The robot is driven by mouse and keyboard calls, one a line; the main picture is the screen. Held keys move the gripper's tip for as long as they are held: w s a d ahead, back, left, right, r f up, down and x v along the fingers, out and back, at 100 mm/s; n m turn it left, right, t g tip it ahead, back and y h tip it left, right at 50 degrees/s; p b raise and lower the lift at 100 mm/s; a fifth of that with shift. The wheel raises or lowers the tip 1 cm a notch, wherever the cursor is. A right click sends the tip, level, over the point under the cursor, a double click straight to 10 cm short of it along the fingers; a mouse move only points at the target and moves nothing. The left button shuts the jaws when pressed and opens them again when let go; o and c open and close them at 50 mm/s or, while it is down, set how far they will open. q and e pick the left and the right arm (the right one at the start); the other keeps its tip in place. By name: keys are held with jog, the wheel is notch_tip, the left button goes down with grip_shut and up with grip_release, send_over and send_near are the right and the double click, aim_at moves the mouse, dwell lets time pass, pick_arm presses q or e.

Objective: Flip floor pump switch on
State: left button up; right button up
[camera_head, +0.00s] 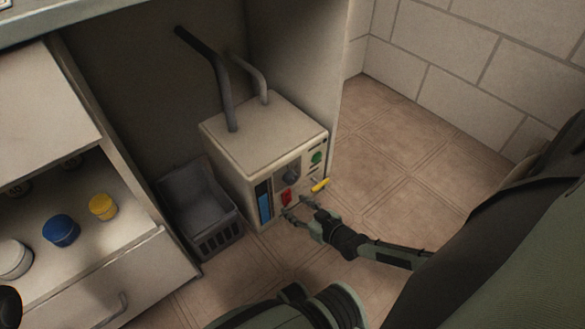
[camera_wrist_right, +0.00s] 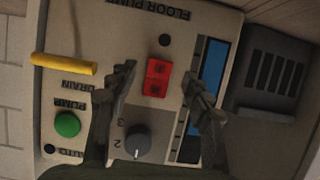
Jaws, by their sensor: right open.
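The floor pump (camera_head: 262,140) is a beige box on the floor inside an open cabinet bay. Its front panel carries a red rocker switch (camera_head: 286,199), which also shows in the right wrist view (camera_wrist_right: 157,78). A dark round spot (camera_wrist_right: 165,40) sits beside the switch. My right gripper (camera_head: 299,207) is open in front of the panel. In the right wrist view its two fingers stand apart on either side of the switch, with nothing held. Whether they touch the panel I cannot tell.
The panel also has a yellow drain lever (camera_wrist_right: 64,64), a green button (camera_wrist_right: 67,124), a grey knob (camera_wrist_right: 138,142) and a blue gauge (camera_wrist_right: 212,65). A grey basket (camera_head: 203,215) stands left of the pump. Open tiled floor (camera_head: 400,150) lies right.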

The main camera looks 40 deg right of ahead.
jog(key=shift+x, duration=0.95)
jog(key=shift+c, duration=0.6)
grip_shut()
jog(key=shift+d+f+t, duration=0.1)
jog(key=shift+f+t, duration=0.2)
jog(key=shift+t, duration=0.2)
jog(key=shift+w+d+f+t, duration=0.1)
jog(key=shift+w+t, duration=0.1)
jog(key=shift+t, duration=0.7)
